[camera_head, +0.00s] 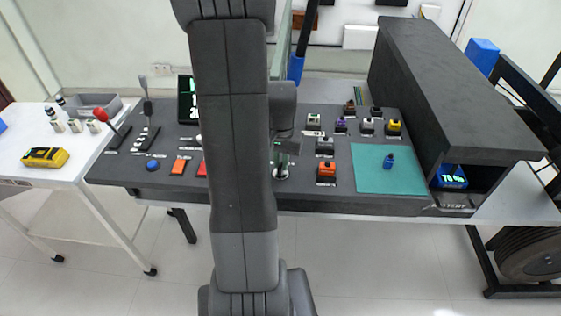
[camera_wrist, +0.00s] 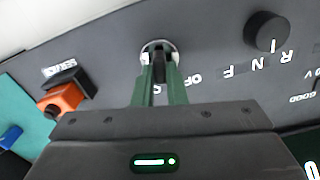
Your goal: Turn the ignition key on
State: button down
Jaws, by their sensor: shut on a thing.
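The ignition switch shows in the wrist view as a round silver ring (camera_wrist: 145,57) on the dark grey console. A dark key (camera_wrist: 159,66) stands in it. My gripper (camera_wrist: 160,80) has its green fingers on both sides of the key and is shut on it. The label "OFF" is partly visible beside the fingers. In the head view, my gripper (camera_head: 283,158) is low over the console, just right of my arm. The switch (camera_head: 281,173) is below it, with the key hidden there.
A black knob (camera_wrist: 266,32) with R, N, F labels is beside the switch. An orange switch (camera_wrist: 62,100) is on the other side. In the head view, a teal mat (camera_head: 390,178) holds a small blue item. Levers (camera_head: 150,125) stand at the left.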

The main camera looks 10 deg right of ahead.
aim_at(281, 164)
jog(key=shift+m, duration=1.6)
jog(key=shift+r, duration=0.1)
jog(key=c, duration=1.5)
grip_release()
jog(key=shift+o, duration=0.2)
notch_tip(281, 164, up, 14)
jog(key=shift+f, duration=0.25)
notch_tip(281, 164, down, 14)
jog(key=shift+r, duration=0.15)
